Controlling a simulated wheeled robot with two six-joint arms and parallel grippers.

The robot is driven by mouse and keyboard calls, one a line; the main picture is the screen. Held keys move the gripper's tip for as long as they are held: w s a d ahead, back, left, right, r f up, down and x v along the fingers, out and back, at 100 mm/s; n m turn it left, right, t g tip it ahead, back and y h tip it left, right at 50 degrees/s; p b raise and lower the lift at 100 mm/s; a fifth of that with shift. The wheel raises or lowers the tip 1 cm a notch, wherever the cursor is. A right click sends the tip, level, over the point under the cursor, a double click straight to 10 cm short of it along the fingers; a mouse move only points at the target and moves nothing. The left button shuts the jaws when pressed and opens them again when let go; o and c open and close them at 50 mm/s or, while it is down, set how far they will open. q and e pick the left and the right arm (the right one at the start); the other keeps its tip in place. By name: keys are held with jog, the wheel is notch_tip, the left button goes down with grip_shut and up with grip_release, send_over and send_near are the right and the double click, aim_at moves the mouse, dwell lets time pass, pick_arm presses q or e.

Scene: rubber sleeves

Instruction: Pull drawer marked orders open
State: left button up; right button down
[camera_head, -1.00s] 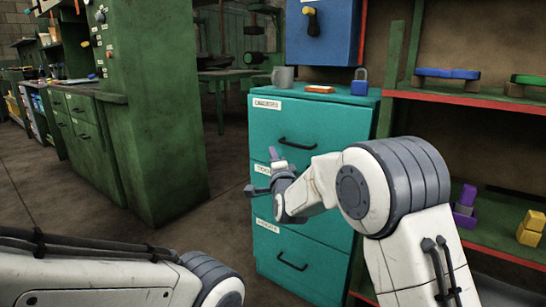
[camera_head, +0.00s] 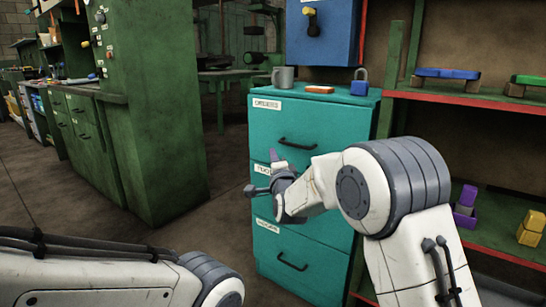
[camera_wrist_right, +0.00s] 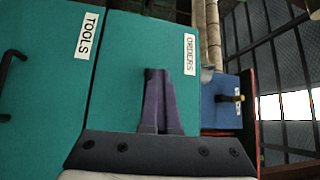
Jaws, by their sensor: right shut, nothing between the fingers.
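The teal cabinet (camera_head: 340,122) has three stacked drawers, all closed. The top drawer (camera_head: 335,145) carries a label reading ORDERS, clear in the wrist view (camera_wrist_right: 190,52), and a dark bar handle (camera_head: 297,144). The middle drawer is marked TOOLS (camera_wrist_right: 86,36). My right gripper (camera_head: 275,156) is in front of the cabinet, just below and left of the top handle. Its purple fingers (camera_wrist_right: 158,98) are shut together and empty. In the wrist view the orders handle is not seen. My left gripper is out of view.
A red-edged green shelf (camera_head: 480,103) is at right. A green workbench cabinet (camera_head: 150,120) is at left, with open floor between.

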jog(key=c, duration=1.5)
grip_release()
jog(key=o, duration=0.6)
jog(key=p+v, duration=0.2)
jog(key=v, duration=0.8)
jog(key=shift+s, duration=0.25)
